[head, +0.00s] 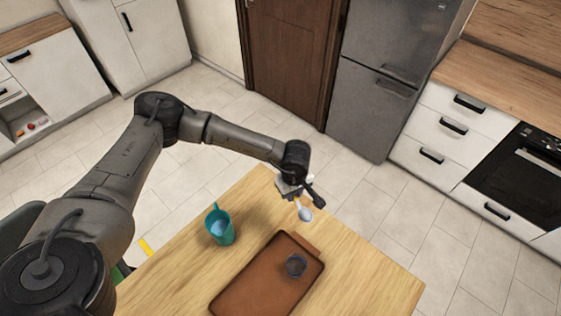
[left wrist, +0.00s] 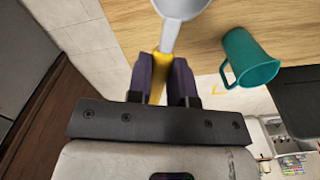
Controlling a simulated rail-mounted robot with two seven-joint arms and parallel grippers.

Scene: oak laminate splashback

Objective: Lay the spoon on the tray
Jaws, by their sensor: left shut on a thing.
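The spoon (head: 305,213) has a grey-white bowl and a yellow handle. My left gripper (head: 297,193) is shut on its handle and holds it at the far corner of the wooden table, beyond the tray. In the left wrist view the spoon (left wrist: 178,10) sticks out from between the dark fingers of the gripper (left wrist: 165,82), with its bowl cut off by the top edge. The brown tray (head: 245,290) lies on the table, nearer than the spoon. A small dark pot-like object (head: 296,265) is on the tray. My right gripper is not in view.
A teal mug (head: 219,228) stands on the table left of the tray; it also shows in the left wrist view (left wrist: 248,60). The table (head: 375,275) is bare right of the tray. A fridge (head: 375,75) and drawers (head: 445,130) stand beyond.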

